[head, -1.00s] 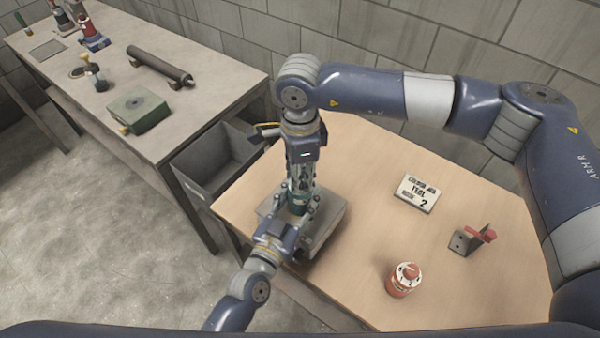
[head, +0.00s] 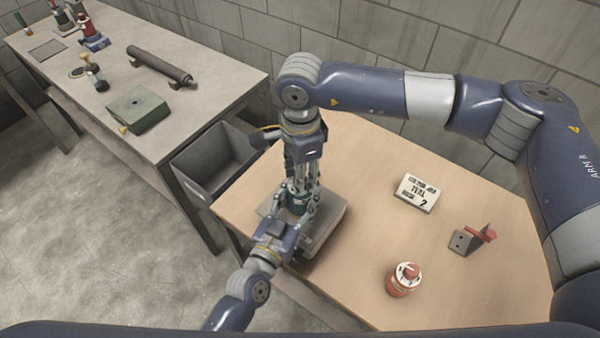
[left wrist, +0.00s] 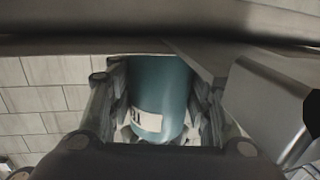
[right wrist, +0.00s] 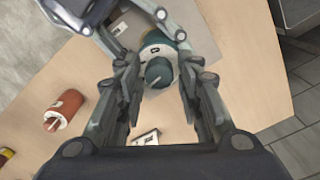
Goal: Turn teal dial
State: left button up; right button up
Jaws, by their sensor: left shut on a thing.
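The teal device (head: 298,203) stands upright on a grey block (head: 328,222) at the table's left side. My left gripper (head: 290,212) is shut on its body from the near side; the left wrist view shows the teal body (left wrist: 160,95), with a white label, between the fingers. The teal dial (right wrist: 158,73) is on top of the device. My right gripper (head: 305,180) points down from above; in the right wrist view its fingers (right wrist: 158,65) are apart, one on each side of the dial. I cannot tell whether they touch it.
A grey bin (head: 215,160) is beside the table. A bench with a green box (head: 138,108) is at left.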

dwell(0.3)
notch_tip(320, 180, up, 12)
dwell(0.5)
pick_arm(q)
jog(key=o, duration=1.2)
